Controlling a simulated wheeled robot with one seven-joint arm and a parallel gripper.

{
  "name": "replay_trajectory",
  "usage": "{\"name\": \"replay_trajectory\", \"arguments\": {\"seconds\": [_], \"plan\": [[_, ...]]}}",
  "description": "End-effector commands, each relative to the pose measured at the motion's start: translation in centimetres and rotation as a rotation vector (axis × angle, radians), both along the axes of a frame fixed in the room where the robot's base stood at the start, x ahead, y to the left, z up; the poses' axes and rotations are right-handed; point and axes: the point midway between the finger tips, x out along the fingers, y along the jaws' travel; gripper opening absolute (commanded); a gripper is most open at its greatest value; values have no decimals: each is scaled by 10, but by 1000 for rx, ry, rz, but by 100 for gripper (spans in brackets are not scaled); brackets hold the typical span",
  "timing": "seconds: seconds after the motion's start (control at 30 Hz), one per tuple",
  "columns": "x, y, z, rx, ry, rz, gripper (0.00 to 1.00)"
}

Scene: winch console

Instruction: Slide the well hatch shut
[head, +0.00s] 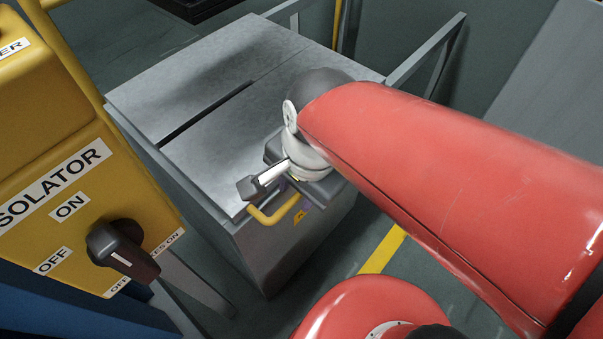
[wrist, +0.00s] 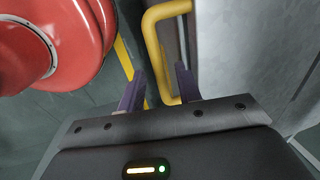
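The well hatch (head: 225,155) is a grey metal plate on top of a grey box. A narrow dark gap (head: 205,115) separates it from the far plate (head: 205,75). A yellow bar handle (head: 272,213) is at the hatch's near edge; it also shows in the wrist view (wrist: 155,50). My gripper (wrist: 160,88) is at the handle, with its two purple fingers spread. The handle bar appears between the fingers in the wrist view, with space beside it; contact cannot be told. In the head view my wrist hides part of the hatch and most of the fingers.
A yellow isolator box (head: 85,170) with a black rotary knob (head: 122,250) stands close at the left. Grey rails (head: 430,50) flank the box at the back right. A yellow line (head: 383,250) marks the floor, which is open in front of the box.

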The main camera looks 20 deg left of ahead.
Motion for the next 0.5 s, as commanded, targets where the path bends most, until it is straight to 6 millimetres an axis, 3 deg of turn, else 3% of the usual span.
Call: {"name": "replay_trajectory", "arguments": {"seconds": [0.5], "plan": [[-5,-11,71,3,-1,1,34]]}}
